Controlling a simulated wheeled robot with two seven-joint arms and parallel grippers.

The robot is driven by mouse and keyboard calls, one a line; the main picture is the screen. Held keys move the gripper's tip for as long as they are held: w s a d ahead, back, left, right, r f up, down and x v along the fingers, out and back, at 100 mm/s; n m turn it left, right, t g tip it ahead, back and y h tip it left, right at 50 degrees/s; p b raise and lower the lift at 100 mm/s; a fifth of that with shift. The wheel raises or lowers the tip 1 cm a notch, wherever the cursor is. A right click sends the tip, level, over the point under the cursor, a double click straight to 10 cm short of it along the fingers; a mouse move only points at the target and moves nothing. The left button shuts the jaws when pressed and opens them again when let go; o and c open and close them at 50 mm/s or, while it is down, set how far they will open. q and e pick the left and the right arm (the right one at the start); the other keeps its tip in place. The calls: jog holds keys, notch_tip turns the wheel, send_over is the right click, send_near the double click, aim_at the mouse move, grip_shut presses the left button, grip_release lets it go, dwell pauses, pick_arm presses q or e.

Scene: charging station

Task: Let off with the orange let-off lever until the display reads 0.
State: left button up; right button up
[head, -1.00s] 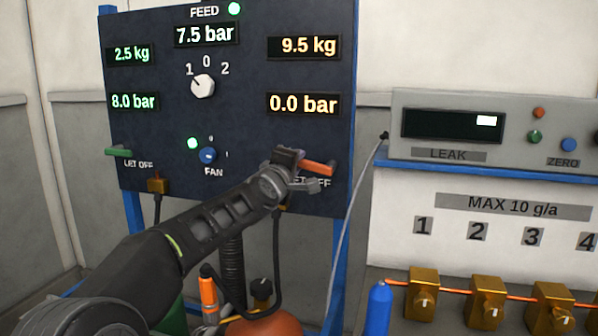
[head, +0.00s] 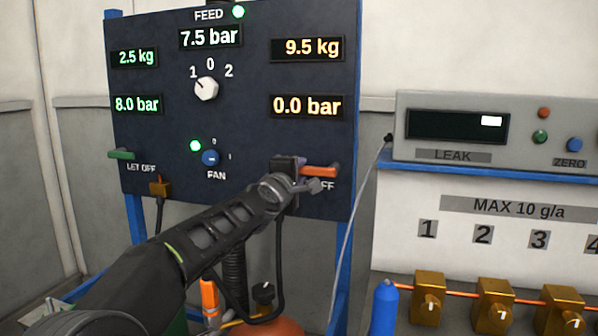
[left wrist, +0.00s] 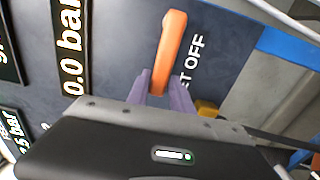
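The orange let-off lever (head: 320,171) sticks out of the dark panel above its LET OFF label and lies nearly level. The amber pressure display (head: 306,106) above it reads 0.0 bar. My left gripper (head: 298,172) is at the lever's left end and covers part of the label. In the left wrist view, its two purplish fingers (left wrist: 164,92) stand close on both sides of the near end of the orange lever (left wrist: 168,45) and look shut on it. The exact contact is partly hidden. My right gripper is not in view.
A green let-off lever (head: 121,154) is at the panel's left, with a blue fan knob (head: 210,158) between. The white feed knob (head: 206,89) points to 1. A grey leak unit (head: 450,130) and brass valves (head: 428,297) stand at the right.

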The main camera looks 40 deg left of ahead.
pick_arm(q)
jog(key=shift+o, duration=1.3)
jog(key=v, duration=0.7)
jog(key=shift+s+d, duration=0.15)
jog(key=shift+s, duration=0.25)
jog(key=shift+r, duration=0.15)
